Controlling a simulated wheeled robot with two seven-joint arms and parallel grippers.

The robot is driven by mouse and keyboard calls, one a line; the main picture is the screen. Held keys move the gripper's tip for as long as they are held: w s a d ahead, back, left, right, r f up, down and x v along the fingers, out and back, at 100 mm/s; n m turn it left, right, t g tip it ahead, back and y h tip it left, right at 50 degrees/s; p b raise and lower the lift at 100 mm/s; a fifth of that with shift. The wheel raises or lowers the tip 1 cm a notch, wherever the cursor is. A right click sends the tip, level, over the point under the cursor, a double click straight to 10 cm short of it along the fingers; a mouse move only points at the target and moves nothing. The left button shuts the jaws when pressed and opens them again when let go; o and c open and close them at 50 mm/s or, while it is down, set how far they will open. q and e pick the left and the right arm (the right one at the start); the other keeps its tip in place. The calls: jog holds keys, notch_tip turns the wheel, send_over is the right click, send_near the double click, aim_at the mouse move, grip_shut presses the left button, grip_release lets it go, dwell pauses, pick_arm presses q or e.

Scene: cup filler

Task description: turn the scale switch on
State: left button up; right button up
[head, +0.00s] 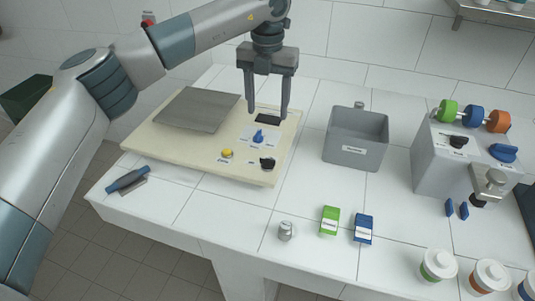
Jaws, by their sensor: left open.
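The scale (140,142) is a cream box with a grey metal plate (198,110) on its left part. Its right part carries a dark display (268,118), a blue knob (258,136), a yellow button (227,153) and a black switch (268,163) near the front right corner. The switch's setting is too small to read. My left gripper (268,112) is open and points down over the back right part of the scale, near the display and behind the blue knob. It holds nothing. My right gripper is not in view.
A grey bin (355,138) stands right of the scale. A grey dispenser (440,160) with coloured knobs stands further right. A green box (329,221), a blue box (363,229) and a small metal weight (286,231) sit in front. A blue-handled tool (127,180) lies front left.

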aim_at(267, 159)
pick_arm(q)
notch_tip(267, 159, down, 15)
jog(key=p, duration=0.5)
jog(key=shift+f+p, duration=0.1)
jog(key=shift+p, duration=0.3)
jog(key=shift+f, duration=0.9)
jog(key=c, duration=1.1)
